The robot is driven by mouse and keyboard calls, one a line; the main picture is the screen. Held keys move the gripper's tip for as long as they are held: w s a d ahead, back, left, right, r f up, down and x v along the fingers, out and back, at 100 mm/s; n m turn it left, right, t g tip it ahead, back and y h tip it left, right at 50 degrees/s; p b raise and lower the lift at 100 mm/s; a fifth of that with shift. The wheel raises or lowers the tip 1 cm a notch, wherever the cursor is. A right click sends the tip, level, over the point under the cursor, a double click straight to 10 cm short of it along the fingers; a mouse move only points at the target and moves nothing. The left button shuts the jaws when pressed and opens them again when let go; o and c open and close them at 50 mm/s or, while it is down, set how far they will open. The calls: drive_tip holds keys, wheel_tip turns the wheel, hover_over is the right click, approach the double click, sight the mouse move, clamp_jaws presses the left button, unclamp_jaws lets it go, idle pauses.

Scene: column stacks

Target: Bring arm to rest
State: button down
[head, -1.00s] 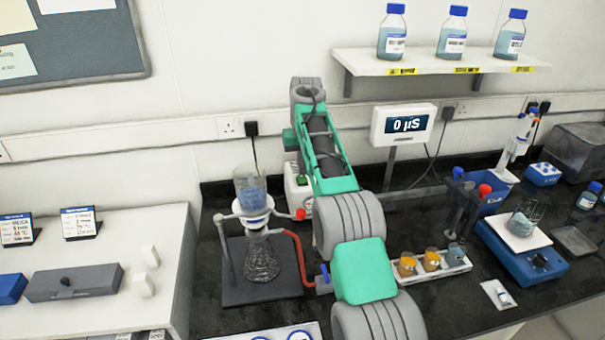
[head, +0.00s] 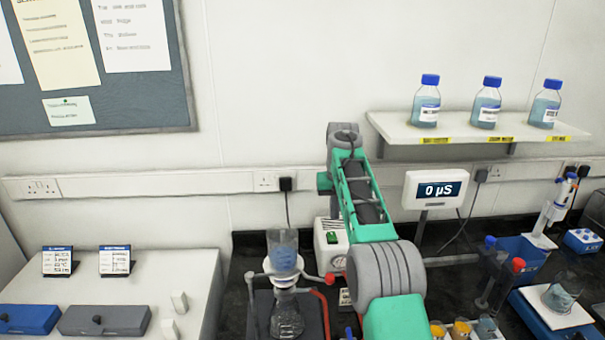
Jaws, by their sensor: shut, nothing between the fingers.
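My arm (head: 365,200), with green and grey links, rises from the bottom of the head view and leans up and slightly left over the bench. Its topmost visible part is a grey joint in front of the wall, left of the meter. My gripper is not in view, so its fingers cannot be seen. I see nothing carried by the visible links.
A filter funnel (head: 284,252) over a flask stands left of my arm. A meter (head: 436,189) reading "0 µS" is right of it. A shelf (head: 470,135) holds three blue-capped bottles. Small orange-filled cups (head: 461,329) sit near my arm's lower part.

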drive_tip(key=s+r+t+b, duration=0.1)
drive_tip(key=s+r, duration=0.3)
drive_tip(key=s, duration=0.4)
drive_tip(key=s+r, duration=0.3)
drive_tip(key=s, duration=0.4)
drive_tip(key=s+f+t, duration=0.1)
drive_tip(key=s+f, duration=0.4)
drive_tip(key=s, duration=0.6)
drive_tip(key=s+f+b, duration=0.1)
drive_tip(key=s+f, duration=0.5)
drive_tip(key=s, duration=0.5)
drive_tip(key=shift+s+t, duration=0.35)
drive_tip(key=shift+t, duration=0.05)
